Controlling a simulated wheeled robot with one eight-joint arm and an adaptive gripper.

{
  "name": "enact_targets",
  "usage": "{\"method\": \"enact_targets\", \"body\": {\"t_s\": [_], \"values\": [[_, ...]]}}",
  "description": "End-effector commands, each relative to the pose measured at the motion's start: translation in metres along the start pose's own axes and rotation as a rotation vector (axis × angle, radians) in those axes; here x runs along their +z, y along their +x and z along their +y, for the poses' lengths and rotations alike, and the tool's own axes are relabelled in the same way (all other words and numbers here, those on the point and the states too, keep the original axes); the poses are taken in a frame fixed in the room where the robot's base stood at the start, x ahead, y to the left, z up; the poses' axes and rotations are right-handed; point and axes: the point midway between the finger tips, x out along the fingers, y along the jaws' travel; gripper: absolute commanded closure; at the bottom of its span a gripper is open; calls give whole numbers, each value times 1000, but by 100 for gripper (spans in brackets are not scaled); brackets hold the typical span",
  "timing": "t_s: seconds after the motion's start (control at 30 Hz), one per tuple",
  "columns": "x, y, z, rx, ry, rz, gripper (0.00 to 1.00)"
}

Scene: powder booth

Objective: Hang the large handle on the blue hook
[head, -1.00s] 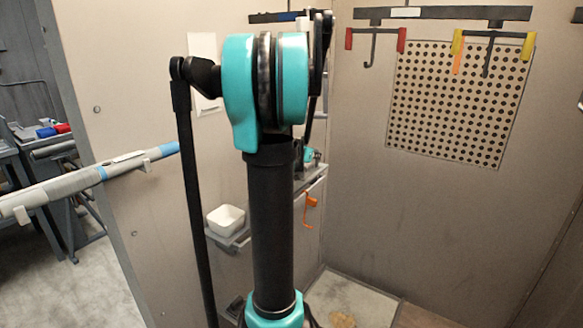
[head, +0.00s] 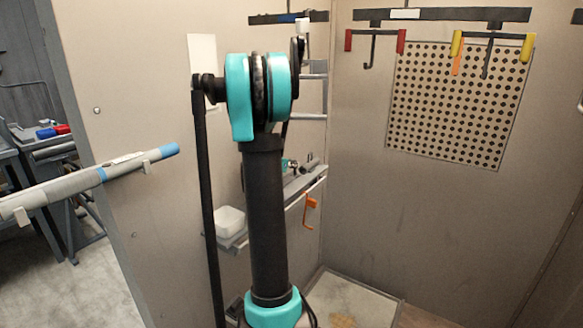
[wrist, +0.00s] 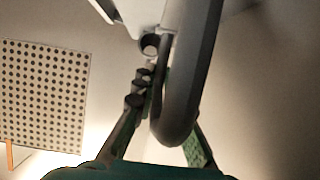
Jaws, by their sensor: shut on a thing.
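The large handle (wrist: 186,85) is a thick grey bar with a rounded lower end in the wrist view. It lies between the fingers of my gripper (wrist: 166,108), which is shut on it; the right fingertip is partly hidden behind it. In the head view a grey bent piece (head: 316,69), probably this handle, shows right of my arm's upper joint. My gripper is hidden behind my arm there. The blue-marked bar (head: 288,17) is high on the left wall; any hook below it is hidden by my arm. I see no contact between handle and hook.
A red-ended hook (head: 374,46) and a yellow-ended hook (head: 491,48) hang on the back wall, near a perforated panel (head: 455,105). The booth's right side is open.

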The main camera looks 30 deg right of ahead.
Motion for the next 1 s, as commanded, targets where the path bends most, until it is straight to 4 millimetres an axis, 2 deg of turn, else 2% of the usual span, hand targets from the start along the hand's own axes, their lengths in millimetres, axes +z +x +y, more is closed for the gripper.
{"method": "enact_targets", "body": {"t_s": [0.1,0.43,0.47,0.63,1.0], "values": [[7,3,-3,-1,0,0,100],[10,4,-2,0,0,0,100],[10,4,-2,0,0,0,87],[10,4,-2,0,0,0,68],[10,0,-3,-1,-1,0,68]]}}
